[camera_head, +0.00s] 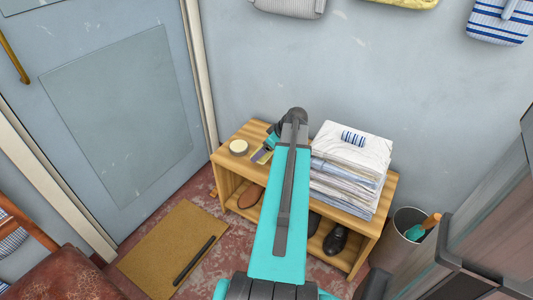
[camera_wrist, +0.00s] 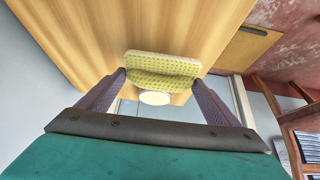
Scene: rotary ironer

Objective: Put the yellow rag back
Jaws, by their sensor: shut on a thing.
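A folded yellow rag (camera_wrist: 160,68) with small dots shows in the wrist view, between the two fingers of my gripper (camera_wrist: 161,82). My gripper is shut on it, over the wooden bench top. In the head view my gripper (camera_head: 268,146) is at the left part of the bench, mostly hidden by my arm. I cannot tell whether the rag touches the wood.
The wooden bench (camera_head: 226,160) holds a round tin (camera_head: 238,147) at its left end and a stack of folded linen (camera_head: 350,165) with a striped roll (camera_head: 353,138) on top. Shoes (camera_head: 335,240) stand below. A bin (camera_head: 408,222) stands right. Cloth items, one yellow (camera_head: 408,3), hang above.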

